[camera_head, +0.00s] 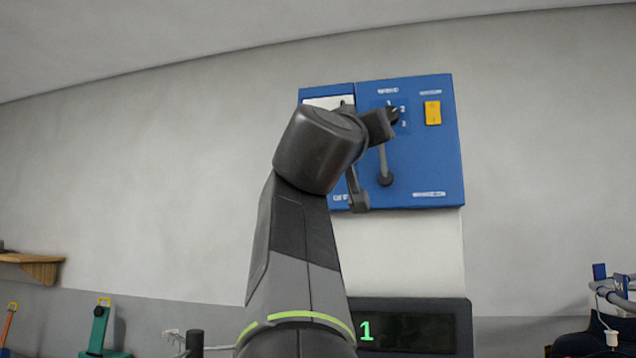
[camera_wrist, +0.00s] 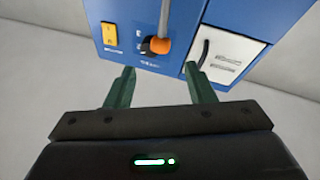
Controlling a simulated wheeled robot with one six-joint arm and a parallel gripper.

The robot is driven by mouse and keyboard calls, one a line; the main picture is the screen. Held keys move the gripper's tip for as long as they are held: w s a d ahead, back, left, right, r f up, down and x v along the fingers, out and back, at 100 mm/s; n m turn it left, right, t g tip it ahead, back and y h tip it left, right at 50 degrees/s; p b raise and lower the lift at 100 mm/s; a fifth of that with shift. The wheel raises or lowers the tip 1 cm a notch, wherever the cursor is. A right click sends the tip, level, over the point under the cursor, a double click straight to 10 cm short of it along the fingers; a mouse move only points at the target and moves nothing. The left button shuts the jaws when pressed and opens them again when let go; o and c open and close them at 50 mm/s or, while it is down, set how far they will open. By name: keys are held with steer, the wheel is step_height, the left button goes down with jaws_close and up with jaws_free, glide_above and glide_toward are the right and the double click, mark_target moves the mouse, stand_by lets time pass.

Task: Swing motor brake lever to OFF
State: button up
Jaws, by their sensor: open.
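A blue control panel (camera_head: 430,160) is fixed to the wall, behind my arm in the head view.
A yellow switch (camera_head: 432,113) is on the panel, right of the lever. A white plate (camera_wrist: 228,53) with a dark curved handle (camera_wrist: 204,52) is near the right finger in the wrist view. A dark display (camera_head: 415,328) reading 1 stands below the panel.

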mark_target(382, 154)
steer(key=p+x, duration=0.5)
steer(key=x, duration=0.6)
steer(key=shift+f, duration=0.1)
jaws_close()
